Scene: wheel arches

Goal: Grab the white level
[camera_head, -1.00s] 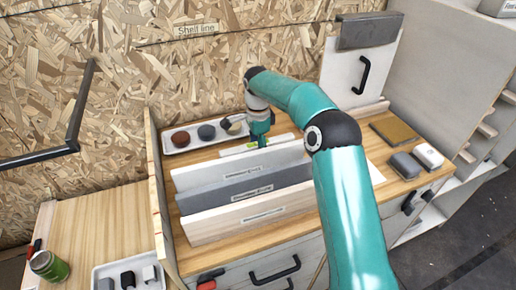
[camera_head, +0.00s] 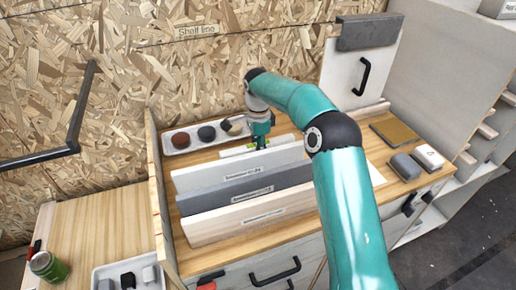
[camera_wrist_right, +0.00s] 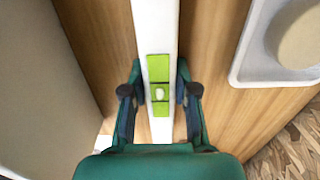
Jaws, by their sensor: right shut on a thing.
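The white level (camera_wrist_right: 157,30) is a long white bar with bright green vial windows at its middle. It lies on the wooden bench behind the upright boards, and part of it also shows in the head view (camera_head: 284,140). My right gripper (camera_wrist_right: 159,95) reaches down over it, with one finger on each side of the bar at the green windows. It is shut on the level. In the head view my right gripper (camera_head: 260,143) hides part of the bar. My left gripper is not in view.
White, grey and pale wood boards (camera_head: 250,212) stand on edge just in front of the level. A white tray (camera_head: 172,150) with several round items lies close behind it. Grey and white blocks (camera_head: 405,166) sit at the bench's right, beside a brown pad (camera_head: 394,132).

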